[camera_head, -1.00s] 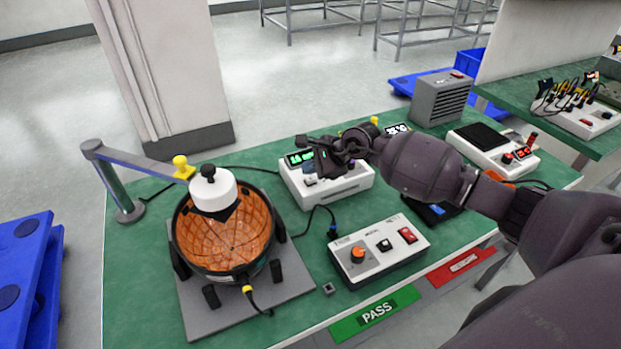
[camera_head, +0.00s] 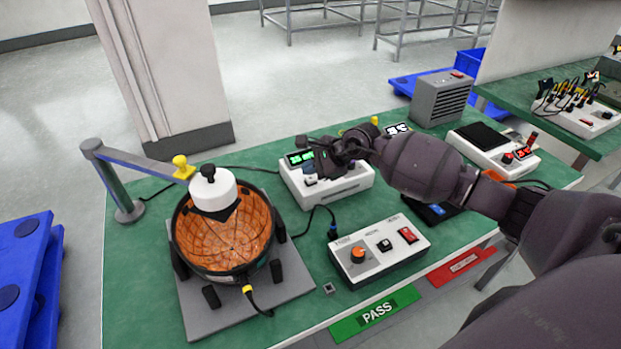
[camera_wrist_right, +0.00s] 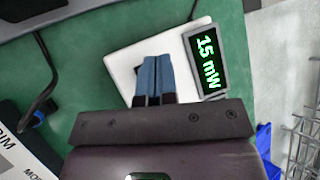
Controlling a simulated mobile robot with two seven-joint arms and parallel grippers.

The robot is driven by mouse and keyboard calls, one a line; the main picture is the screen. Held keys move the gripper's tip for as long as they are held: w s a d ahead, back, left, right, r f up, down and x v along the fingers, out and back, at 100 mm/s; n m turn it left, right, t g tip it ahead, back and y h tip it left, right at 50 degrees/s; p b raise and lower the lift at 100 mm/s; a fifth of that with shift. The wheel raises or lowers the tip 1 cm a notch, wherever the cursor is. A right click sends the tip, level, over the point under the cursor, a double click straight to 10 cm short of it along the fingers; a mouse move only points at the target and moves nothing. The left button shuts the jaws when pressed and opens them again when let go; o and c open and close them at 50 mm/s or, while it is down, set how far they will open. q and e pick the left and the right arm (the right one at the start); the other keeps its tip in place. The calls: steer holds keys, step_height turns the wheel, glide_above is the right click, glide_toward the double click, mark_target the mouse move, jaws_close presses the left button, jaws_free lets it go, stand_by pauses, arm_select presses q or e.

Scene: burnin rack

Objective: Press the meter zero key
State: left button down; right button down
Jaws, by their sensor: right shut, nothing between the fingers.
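The meter is a white box (camera_head: 340,188) with a green-lit display (camera_head: 299,158), behind the control box on the green bench. A small dark key (camera_head: 311,182) shows on its front left top. I cannot tell whether the fingertips touch the meter. The key is not visible in the wrist view. My left gripper is not in view.
A copper-lined bowl (camera_head: 225,240) on a grey plate stands left, with a white capped head on a swing arm (camera_head: 140,160) above it. A control box (camera_head: 378,255) with an orange knob stands in front. Green PASS (camera_head: 375,313) and red (camera_head: 462,266) labels lie along the front edge.

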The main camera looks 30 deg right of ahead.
mark_target(311, 180)
steer(key=shift+f, duration=0.4)
steer(key=shift+f+b, duration=0.4)
steer(key=shift+f, duration=0.05)
stand_by(0.7)
stand_by(0.4)
steer(key=shift+r+p, duration=0.45)
steer(key=shift+r, duration=0.5)
steer(key=shift+r+p, duration=1.15)
steer(key=shift+r, duration=1.35)
steer(key=shift+f, duration=0.1)
